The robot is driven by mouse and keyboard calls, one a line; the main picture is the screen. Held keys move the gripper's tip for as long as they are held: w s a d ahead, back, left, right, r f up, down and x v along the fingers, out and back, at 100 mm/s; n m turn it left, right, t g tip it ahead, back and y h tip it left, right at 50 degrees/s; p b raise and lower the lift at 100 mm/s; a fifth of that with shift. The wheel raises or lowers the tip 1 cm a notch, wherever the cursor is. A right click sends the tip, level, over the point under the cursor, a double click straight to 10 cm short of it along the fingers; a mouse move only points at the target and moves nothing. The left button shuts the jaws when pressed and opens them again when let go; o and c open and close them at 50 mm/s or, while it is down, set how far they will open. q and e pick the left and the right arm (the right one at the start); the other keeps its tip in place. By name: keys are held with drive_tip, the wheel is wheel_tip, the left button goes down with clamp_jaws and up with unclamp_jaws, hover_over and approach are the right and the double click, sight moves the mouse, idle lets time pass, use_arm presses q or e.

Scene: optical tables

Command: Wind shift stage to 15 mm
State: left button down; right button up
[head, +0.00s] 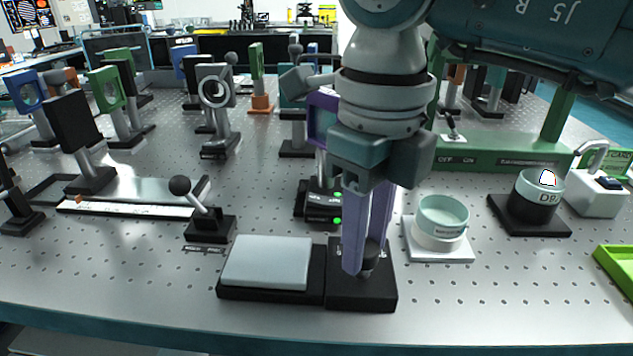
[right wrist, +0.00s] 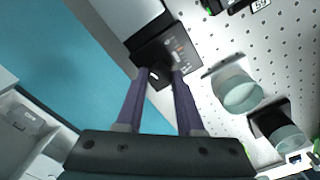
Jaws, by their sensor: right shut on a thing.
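My right gripper (head: 365,265) comes down from above with purple fingers and is shut on a small dark knob (head: 370,253) on top of a black box (head: 362,293). The right wrist view shows the fingertips (right wrist: 164,74) at the knob, over the box (right wrist: 170,48) with small pale marks that I cannot read. A light grey plate on a black base (head: 266,262) adjoins the box on the left. Further left, a flat stage with a white scale strip (head: 125,208) has a small orange pointer (head: 79,199) near its left end. The scale figures are too small to read. My left gripper is out of view.
A black ball-topped lever (head: 200,205) stands left of the plate. A pale green round dish (head: 442,216) on a white base stands close right of the gripper. A dark cup (head: 535,195) is further right. Several upright optic mounts fill the back left.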

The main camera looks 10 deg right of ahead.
clamp_jaws()
drive_tip(key=shift+m, duration=0.3)
drive_tip(key=m+p, duration=0.1)
drive_tip(key=m, duration=0.3)
drive_tip(key=m+p, duration=0.1)
drive_tip(key=m, duration=0.2)
drive_tip(key=shift+m, duration=0.8)
